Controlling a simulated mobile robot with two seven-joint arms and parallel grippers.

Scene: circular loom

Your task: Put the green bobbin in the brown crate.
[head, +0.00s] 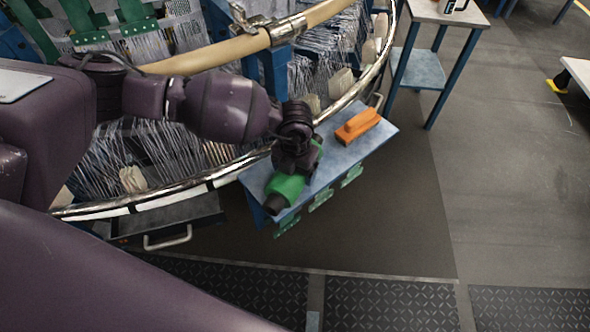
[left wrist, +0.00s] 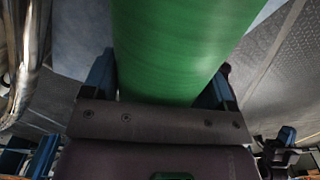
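The green bobbin (head: 284,189) is at the near left end of a small blue-grey shelf (head: 330,172), with a dark end pointing down. My left gripper (head: 292,168) is at it from above, partly hiding it. In the left wrist view the bobbin (left wrist: 180,45) fills the space between the two blue fingers of my left gripper (left wrist: 165,82). No gap shows on either side, but the bobbin hides the fingers' inner faces, so I cannot tell if they grip it. I cannot tell if the bobbin touches the shelf. I see no brown crate. My right gripper is not in view.
An orange object (head: 358,124) lies on the same shelf, right of my gripper. The loom's curved metal rail (head: 340,103) runs close behind. A small blue-legged table (head: 420,68) stands at the back right. The floor to the right is open.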

